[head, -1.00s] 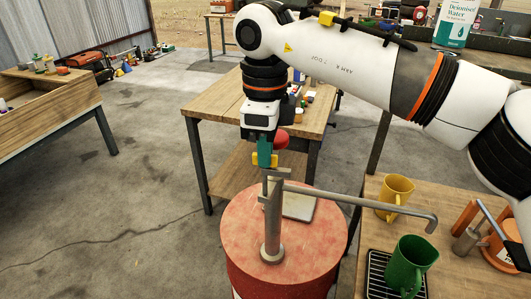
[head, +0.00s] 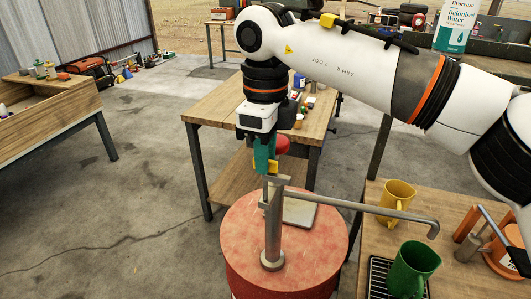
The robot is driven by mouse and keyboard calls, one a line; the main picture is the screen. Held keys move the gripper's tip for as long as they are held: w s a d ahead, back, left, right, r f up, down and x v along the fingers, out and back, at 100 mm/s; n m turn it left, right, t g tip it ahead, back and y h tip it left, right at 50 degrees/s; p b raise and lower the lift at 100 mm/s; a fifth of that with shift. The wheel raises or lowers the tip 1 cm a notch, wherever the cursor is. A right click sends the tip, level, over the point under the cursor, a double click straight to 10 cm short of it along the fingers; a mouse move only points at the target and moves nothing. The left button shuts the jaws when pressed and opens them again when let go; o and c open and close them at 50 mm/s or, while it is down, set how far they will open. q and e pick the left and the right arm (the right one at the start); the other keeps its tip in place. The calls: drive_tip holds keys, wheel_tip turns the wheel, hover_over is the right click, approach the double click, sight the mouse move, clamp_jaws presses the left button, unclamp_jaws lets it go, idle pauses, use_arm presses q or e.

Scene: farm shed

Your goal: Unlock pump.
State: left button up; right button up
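The pump (head: 273,225) is a grey metal post with a long spout reaching right, standing upright on a red drum (head: 240,245). A flat arm sits across its top. My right gripper (head: 266,168), with teal fingers and yellow tips, points down just above the pump's top. I cannot tell whether it touches the pump, or whether its fingers are apart. A round red thing (head: 284,145) shows behind the fingers; I cannot tell if it belongs to the pump. My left gripper is not in view.
A flat pale plate (head: 300,211) lies on the drum behind the post. A yellow jug (head: 396,197) and a green jug (head: 413,268) stand near the spout, the green one on a black rack. A wooden table (head: 215,100) stands behind the drum.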

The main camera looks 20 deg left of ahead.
idle(0.3)
drive_tip(key=shift+r, duration=0.3)
wheel_tip(320, 180, up, 11)
drive_tip(key=shift+r, duration=0.1)
drive_tip(key=shift+s, duration=0.1)
idle(0.4)
